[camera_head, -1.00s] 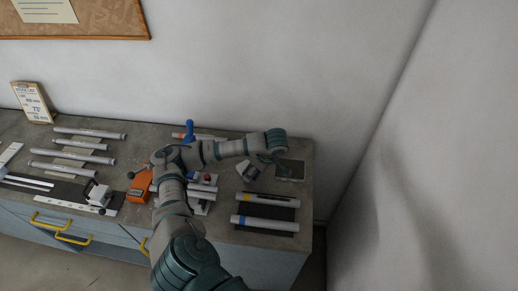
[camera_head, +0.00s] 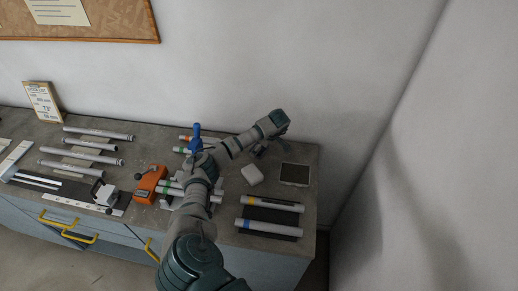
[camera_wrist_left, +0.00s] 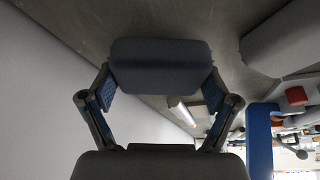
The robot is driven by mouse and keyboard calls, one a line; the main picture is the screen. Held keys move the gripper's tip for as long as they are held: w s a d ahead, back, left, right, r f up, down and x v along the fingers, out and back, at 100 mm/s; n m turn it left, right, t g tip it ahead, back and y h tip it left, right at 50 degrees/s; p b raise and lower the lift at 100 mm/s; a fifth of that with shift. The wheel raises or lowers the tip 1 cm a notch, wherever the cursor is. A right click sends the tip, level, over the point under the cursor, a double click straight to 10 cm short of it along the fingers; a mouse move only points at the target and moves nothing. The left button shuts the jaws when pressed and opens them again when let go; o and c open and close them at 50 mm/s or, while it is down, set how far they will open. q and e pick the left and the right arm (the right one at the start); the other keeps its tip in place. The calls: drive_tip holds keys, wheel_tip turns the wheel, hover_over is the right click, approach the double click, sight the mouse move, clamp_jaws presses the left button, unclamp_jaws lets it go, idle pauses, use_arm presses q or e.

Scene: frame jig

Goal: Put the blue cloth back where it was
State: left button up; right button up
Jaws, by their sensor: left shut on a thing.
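My left gripper (camera_head: 260,150) is above the back right part of the bench in the head view, left of a dark shallow tray (camera_head: 295,174). In the left wrist view my left gripper (camera_wrist_left: 158,95) is shut on a dark blue-grey slab, which looks like the folded blue cloth (camera_wrist_left: 160,66). The cloth spans the gap between both fingers and appears held clear of the bench. In the head view the cloth is too small and dark to make out clearly. My right gripper is not in view.
A white block (camera_head: 252,174) lies left of the tray. A blue-handled clamp (camera_head: 196,137) and an orange tool (camera_head: 150,184) stand further left. Marked tubes lie on a dark mat (camera_head: 270,216) in front. A wall rises behind the bench.

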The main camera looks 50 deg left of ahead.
use_arm(q)
drive_tip(key=shift+f, duration=0.55)
drive_tip(key=o, duration=0.9)
drive_tip(key=shift+c, duration=0.2)
drive_tip(key=shift+r, duration=0.1)
drive_tip(key=v, duration=1.2)
drive_tip(key=shift+a, duration=0.1)
